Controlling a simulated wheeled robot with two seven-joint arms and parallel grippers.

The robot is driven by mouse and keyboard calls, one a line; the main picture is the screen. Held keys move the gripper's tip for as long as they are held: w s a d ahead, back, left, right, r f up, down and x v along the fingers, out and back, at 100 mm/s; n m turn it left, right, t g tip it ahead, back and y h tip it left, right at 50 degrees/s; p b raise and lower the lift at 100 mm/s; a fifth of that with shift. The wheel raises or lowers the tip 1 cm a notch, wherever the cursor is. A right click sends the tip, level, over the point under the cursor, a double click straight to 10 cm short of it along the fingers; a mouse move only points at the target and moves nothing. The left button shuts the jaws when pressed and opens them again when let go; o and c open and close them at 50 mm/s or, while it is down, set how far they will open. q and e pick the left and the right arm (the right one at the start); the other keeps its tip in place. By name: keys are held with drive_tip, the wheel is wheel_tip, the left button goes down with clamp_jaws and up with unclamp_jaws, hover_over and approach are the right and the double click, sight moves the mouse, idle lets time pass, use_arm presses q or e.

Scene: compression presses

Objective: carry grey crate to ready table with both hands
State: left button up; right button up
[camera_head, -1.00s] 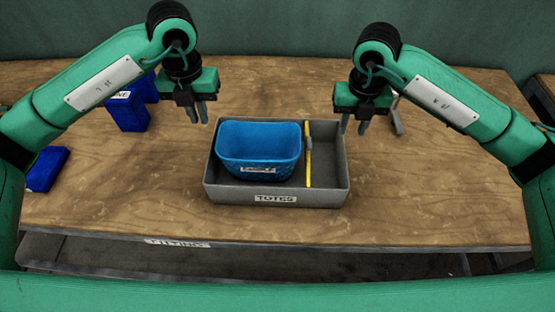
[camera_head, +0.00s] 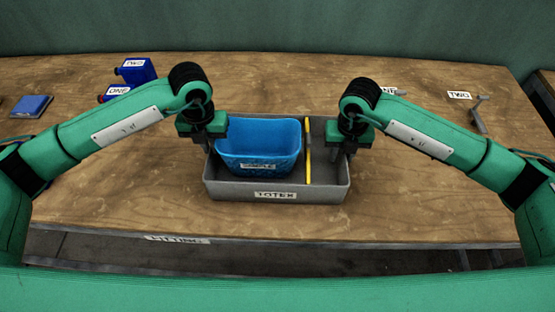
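The grey crate (camera_head: 230,190) stands on the wooden table in the middle of the head view, with a label on its front wall. A blue basket (camera_head: 259,139) and a yellow-handled tool (camera_head: 308,160) are inside it. My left gripper (camera_head: 207,148) is at the crate's left wall, and my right gripper (camera_head: 345,152) is at its right wall. Both point down. The fingers are dark and partly hidden against the walls, so I cannot tell whether they are open or shut, or touching the crate.
Blue blocks (camera_head: 137,70) lie at the back left, and a flat blue piece (camera_head: 31,106) lies at the far left. A grey metal tool (camera_head: 478,116) lies at the right near a label reading TWO (camera_head: 459,95). The table's front edge is clear.

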drive_tip(key=shift+f, duration=0.6)
clamp_jaws()
drive_tip(key=shift+r, duration=0.1)
idle(1.1)
